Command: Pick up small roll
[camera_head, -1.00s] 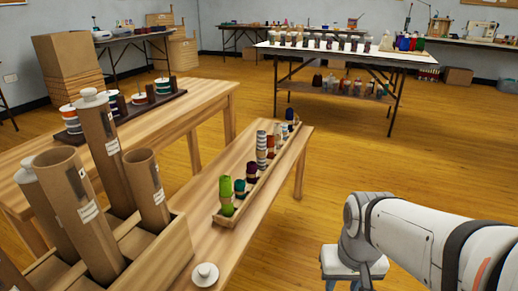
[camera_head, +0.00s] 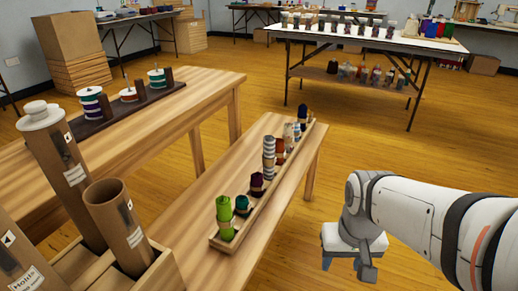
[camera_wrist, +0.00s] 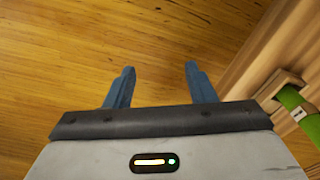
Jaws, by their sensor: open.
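Several coloured rolls stand in a row in a narrow wooden rack on the low wooden table (camera_head: 200,205). Nearest are a green roll (camera_head: 224,211), a short teal roll (camera_head: 242,206) and a short purple roll (camera_head: 257,184); a taller striped roll (camera_head: 268,158) stands behind. I cannot tell which one is the small roll. My gripper (camera_head: 347,266) is apart from the rack, to its right, over the floor. In the wrist view my gripper (camera_wrist: 160,68) has its blue fingers spread with nothing between them. Part of the green roll (camera_wrist: 291,100) shows at the right edge there.
A crate with cardboard tubes (camera_head: 120,225) stands at the near left. A wooden table (camera_head: 160,120) behind it holds striped spools on a dark board. A white table (camera_head: 365,38) with jars stands at the back. The floor (camera_head: 370,150) right of the rack is open.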

